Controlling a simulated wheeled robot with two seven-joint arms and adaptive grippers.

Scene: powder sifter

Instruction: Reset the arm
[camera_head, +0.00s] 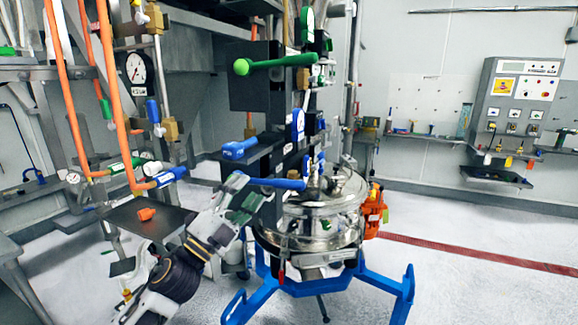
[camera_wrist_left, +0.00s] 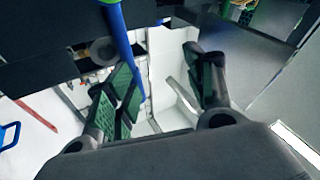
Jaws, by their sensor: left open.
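My left arm comes in from the lower left in the head view. Its gripper (camera_head: 243,194) is near the blue lever (camera_head: 275,183) in front of the black valve column, just left of the steel sifter vessel (camera_head: 318,222). In the left wrist view the gripper (camera_wrist_left: 163,85) has its green-padded fingers spread apart. A blue bar (camera_wrist_left: 122,45) crosses that view between the fingers, nearer the left one. I cannot tell whether it touches the finger. Nothing is clamped between the pads. My right gripper is not in view.
A green lever (camera_head: 275,63) juts left above the arm. Orange pipes (camera_head: 112,100) and gauges stand on the left, over a dark shelf (camera_head: 140,218). The blue stand (camera_head: 395,285) spreads its legs under the vessel. A control panel (camera_head: 515,95) hangs right. Floor at right is clear.

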